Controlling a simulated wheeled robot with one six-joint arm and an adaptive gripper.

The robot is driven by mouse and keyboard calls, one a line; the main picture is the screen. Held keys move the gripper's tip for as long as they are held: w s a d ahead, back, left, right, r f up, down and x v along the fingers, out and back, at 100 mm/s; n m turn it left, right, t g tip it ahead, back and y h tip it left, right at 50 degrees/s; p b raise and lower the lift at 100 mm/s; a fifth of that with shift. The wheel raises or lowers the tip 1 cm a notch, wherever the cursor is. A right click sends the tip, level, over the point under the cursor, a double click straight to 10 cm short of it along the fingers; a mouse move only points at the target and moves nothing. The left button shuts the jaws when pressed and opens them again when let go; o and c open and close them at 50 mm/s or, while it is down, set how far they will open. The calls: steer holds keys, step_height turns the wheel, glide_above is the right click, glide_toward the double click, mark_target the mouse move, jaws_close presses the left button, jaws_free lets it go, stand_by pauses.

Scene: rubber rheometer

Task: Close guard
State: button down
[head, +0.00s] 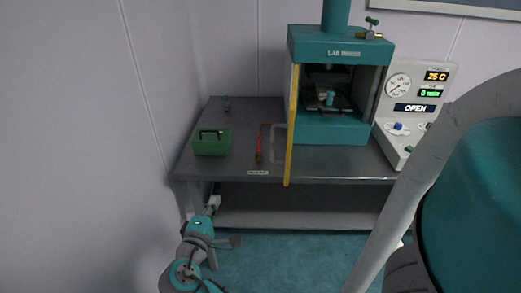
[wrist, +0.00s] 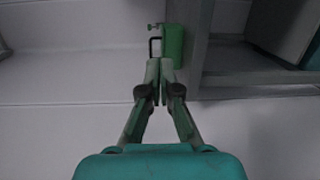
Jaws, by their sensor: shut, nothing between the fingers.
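The guard (head: 290,130) of the teal lab press (head: 330,130) is a narrow panel with a yellow edge, seen nearly edge-on in the head view. It stands swung out from the press's left front side, reaching toward the table's front edge. The press front is uncovered and its inside shows. My gripper (wrist: 160,68) is shut and empty in the wrist view. In the head view my arm is low at the left, below the table's front left corner, well apart from the guard. The guard is not clearly visible in the wrist view.
A green box (head: 212,142) with a black handle sits at the table's left; it seems to show in the wrist view (wrist: 173,47). A red-handled tool (head: 260,143) lies between box and guard. The control panel (head: 415,110) at right reads OPEN. A wall stands close at left.

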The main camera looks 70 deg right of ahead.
step_height(320, 180, up, 14)
steer(key=s+d+f+m+g, duration=0.1)
steer(key=s+d+m+g, duration=0.1)
steer(key=m+g, duration=0.65)
steer(key=s+d+n+g, duration=0.1)
steer(key=s+d, duration=0.5)
steer(key=d, duration=0.4)
steer(key=shift+s+d+r+h, duration=0.2)
steer(key=shift+s+d+h, duration=0.1)
steer(key=shift+s+d, duration=0.05)
steer(key=shift+g, duration=0.25)
